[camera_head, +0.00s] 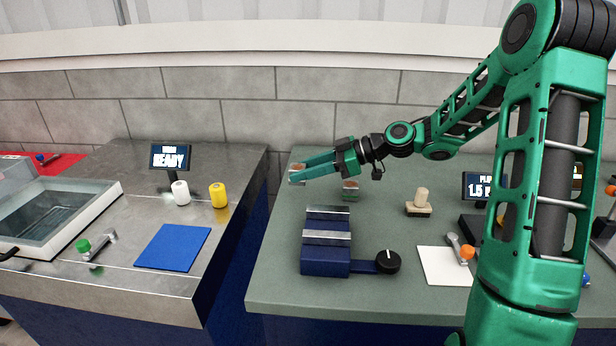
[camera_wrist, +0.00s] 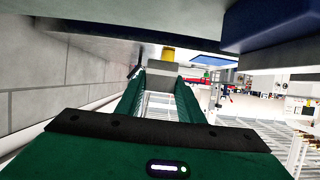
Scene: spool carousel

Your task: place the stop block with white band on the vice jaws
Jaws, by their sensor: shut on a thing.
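My gripper (camera_head: 297,174) is stretched out to the left over the back left of the green bench, shut on a small block (camera_head: 298,167). The block has a brownish top and a pale part that may be the white band; the fingers hide much of it. In the wrist view a pale grey face of the block (camera_wrist: 162,67) shows between the fingertips. The vice (camera_head: 325,262) has a dark blue body and silver jaws (camera_head: 327,237). It stands in front of and below my gripper, with nothing seen on its jaws. A second small reddish block (camera_head: 350,185) with a greenish lower part stands behind the vice.
A black knob (camera_head: 388,262) sits right of the vice, beside a white sheet (camera_head: 444,266). A beige peg on a base (camera_head: 420,203) stands farther right. A gap separates the bench from the left steel counter, which holds white (camera_head: 181,193) and yellow (camera_head: 218,195) spools and a blue mat (camera_head: 173,247).

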